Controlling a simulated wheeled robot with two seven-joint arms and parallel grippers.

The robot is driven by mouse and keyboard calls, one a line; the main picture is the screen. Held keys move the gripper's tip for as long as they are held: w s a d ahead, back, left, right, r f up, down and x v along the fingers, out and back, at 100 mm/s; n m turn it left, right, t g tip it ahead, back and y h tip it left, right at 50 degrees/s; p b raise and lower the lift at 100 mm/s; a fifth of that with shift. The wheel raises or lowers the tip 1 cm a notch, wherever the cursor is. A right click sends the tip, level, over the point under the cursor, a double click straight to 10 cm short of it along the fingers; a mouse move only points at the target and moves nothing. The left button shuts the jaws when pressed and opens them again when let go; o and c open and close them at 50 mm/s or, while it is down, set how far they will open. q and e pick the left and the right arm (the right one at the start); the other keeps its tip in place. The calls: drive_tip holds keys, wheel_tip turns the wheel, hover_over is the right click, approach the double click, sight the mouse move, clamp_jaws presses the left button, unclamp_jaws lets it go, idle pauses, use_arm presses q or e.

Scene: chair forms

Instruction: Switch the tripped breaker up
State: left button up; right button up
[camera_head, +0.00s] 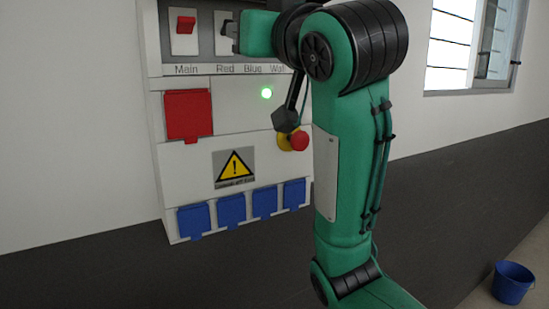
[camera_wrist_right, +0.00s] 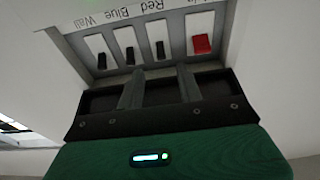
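The breaker panel (camera_head: 167,140) is on the wall in the head view. Its top row has the red Main breaker (camera_head: 186,24) and the Red breaker (camera_head: 223,40); my right arm hides the Blue and Wall ones there. The right wrist view shows the row upside down: Main (camera_wrist_right: 202,44), Red (camera_wrist_right: 160,50), Blue (camera_wrist_right: 130,56) and Wall (camera_wrist_right: 101,59), the last three with black levers. I cannot tell surely which is tripped. My right gripper (camera_wrist_right: 160,85) is open and empty, its fingers apart near the Red breaker. Contact is unclear. My left gripper is out of view.
Below the breakers are a red socket cover (camera_head: 188,114), a green light (camera_head: 266,93), a red emergency button (camera_head: 299,141), a warning sign (camera_head: 235,168) and several blue socket covers (camera_head: 231,209). A blue bucket (camera_head: 512,282) stands at lower right, under a window (camera_head: 470,45).

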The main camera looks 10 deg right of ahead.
drive_tip(key=w+a+f+t+y+p, duration=0.1)
drive_tip(key=w+a+t+y+p, duration=0.2)
drive_tip(key=w+t, duration=0.4)
drive_tip(key=b+v, duration=0.8)
drive_tip(key=v, duration=0.6)
drive_tip(key=shift+w+d+f+m+g+h+p, duration=0.1)
drive_tip(key=shift+w+d+f+m+g+h, duration=0.5)
drive_tip(key=shift+f, duration=2.2)
drive_tip(key=shift+w+d+f+m+g+h+p, duration=0.15)
drive_tip(key=shift+w+d+f+g+h, duration=0.95)
drive_tip(key=shift+f, duration=1.65)
drive_tip(key=shift+w+d+f+m+g+h+p, duration=0.15)
drive_tip(key=shift+w+f+m+g+h, duration=0.25)
drive_tip(key=shift+w+f+h, duration=1.65)
drive_tip(key=shift+s+f+y, duration=0.5)
drive_tip(key=shift+f+y, duration=0.25)
drive_tip(key=shift+y, duration=0.3)
